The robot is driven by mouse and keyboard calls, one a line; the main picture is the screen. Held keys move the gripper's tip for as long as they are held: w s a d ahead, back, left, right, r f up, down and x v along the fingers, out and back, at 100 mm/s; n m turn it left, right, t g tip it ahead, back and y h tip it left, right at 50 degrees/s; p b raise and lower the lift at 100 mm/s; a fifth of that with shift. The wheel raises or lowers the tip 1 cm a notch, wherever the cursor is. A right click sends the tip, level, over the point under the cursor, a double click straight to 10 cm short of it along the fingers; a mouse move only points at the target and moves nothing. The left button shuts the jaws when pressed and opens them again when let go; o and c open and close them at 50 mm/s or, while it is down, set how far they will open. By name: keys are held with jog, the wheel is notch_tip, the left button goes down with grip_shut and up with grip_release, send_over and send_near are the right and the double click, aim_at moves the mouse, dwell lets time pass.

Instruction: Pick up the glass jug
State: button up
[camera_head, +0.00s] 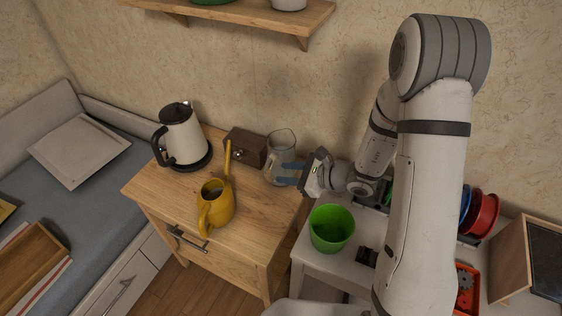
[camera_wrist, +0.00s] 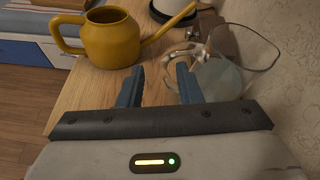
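The glass jug (camera_head: 279,149) is clear and stands upright on the right back part of the wooden cabinet. In the wrist view the glass jug (camera_wrist: 222,78) is at the right, mostly beyond the right finger, with its handle toward the upper left. My gripper (camera_head: 283,173) is at the jug's right side in the head view, its blue fingers overlapping the jug's lower part. In the wrist view my gripper (camera_wrist: 160,70) has its fingers apart, with bare wood between them. I cannot tell whether a finger touches the glass.
A yellow watering can (camera_head: 216,208), a kettle (camera_head: 182,137) and a brown box (camera_head: 246,147) share the cabinet top (camera_head: 262,213). A green bucket (camera_head: 331,229) stands on the white table at the right. A shelf (camera_head: 245,17) hangs on the wall above.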

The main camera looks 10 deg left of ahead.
aim_at(271, 173)
jog(key=shift+m+t, duration=0.5)
jog(key=shift+m, duration=0.2)
jog(key=w+a+f, duration=0.1)
jog(key=a, duration=0.1)
jog(key=w+a+f+p, duration=0.1)
jog(key=a+f, duration=0.1)
jog(key=w+a+f, duration=0.1)
jog(key=a+f, duration=0.1)
jog(key=shift+w+a+f+p, duration=0.2)
jog(key=shift+w+p, duration=0.1)
jog(key=shift+c, duration=0.4)
grip_shut()
jog(key=shift+r, duration=0.15)
